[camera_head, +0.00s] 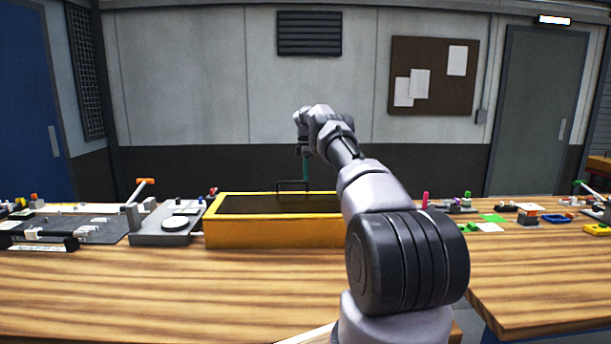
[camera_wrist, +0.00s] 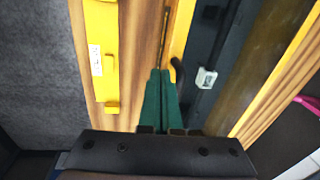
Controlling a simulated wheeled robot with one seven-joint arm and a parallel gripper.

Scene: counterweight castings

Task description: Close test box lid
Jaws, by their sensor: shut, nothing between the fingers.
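The test box (camera_head: 270,232) is a long yellow box on the wooden table, with a dark area inside its yellow rim. A thin black bracket, like a handle, (camera_head: 284,181) stands at its far side. My gripper (camera_head: 306,178) points down beside the bracket, above the far part of the box. Contact is unclear. In the wrist view my green fingers (camera_wrist: 160,74) are together and empty, beside a black curved handle (camera_wrist: 178,70) and a small grey latch-like piece (camera_wrist: 206,78) on a dark strip. I cannot tell the lid's angle; my arm hides the box's right end.
A grey device with a round plate (camera_head: 175,224) stands close left of the box. A dark board with parts (camera_head: 95,232) lies farther left. Small coloured items, including a blue tray (camera_head: 557,219), sit on the right. The table front (camera_head: 170,285) is clear.

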